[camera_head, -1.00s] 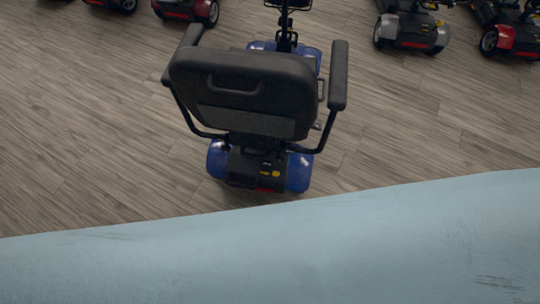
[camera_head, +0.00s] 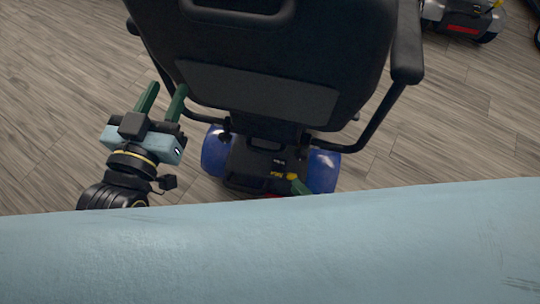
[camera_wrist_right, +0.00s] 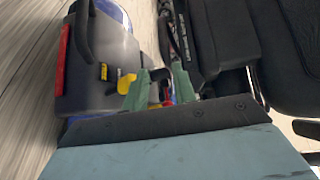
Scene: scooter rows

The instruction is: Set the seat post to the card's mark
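The blue scooter (camera_head: 214,152) stands in front of me, seen from behind, with its black seat (camera_head: 285,50) filling the upper middle. The seat post is hidden below the seat back. A yellow part (camera_head: 291,176) on the scooter's rear cover is beside the single visible green finger of my right gripper; in the right wrist view the yellow part (camera_wrist_right: 127,83) is by the left finger. My right gripper (camera_wrist_right: 159,80) has its fingers apart, reaching between rear cover and seat. My left gripper (camera_head: 164,90) is open and empty, left of the seat. I see no card.
The armrest (camera_head: 407,45) and its bent tube stand out at the seat's right side. Another scooter (camera_head: 462,20) is at the upper right. My pale blue body covers the bottom of the head view. The wood floor (camera_head: 460,130) is clear at the right.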

